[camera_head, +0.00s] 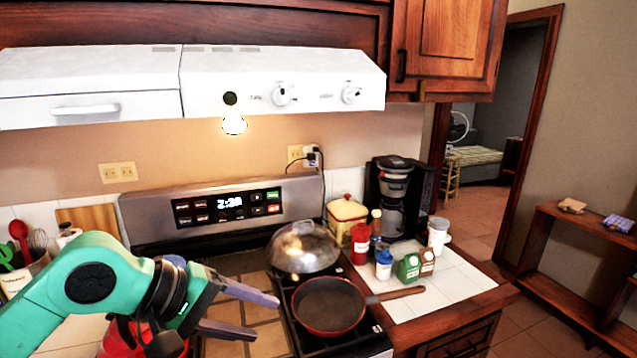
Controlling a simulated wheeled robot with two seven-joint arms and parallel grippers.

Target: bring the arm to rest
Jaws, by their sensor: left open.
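My left gripper (252,312) comes in from the lower left on its green arm. Its two grey fingers are spread apart and point right, over the left part of the stove top. Nothing is between the fingers. A red frying pan (329,304) with a brown handle sits on the stove to the right of the fingertips, apart from them. My right gripper does not show in the head view.
A domed metal lid (303,248) stands behind the pan. Several bottles, a coffee maker (391,199) and a yellow canister (346,221) stand on the right counter. A red object (119,338) is partly hidden by my arm. The white range hood (190,82) hangs above.

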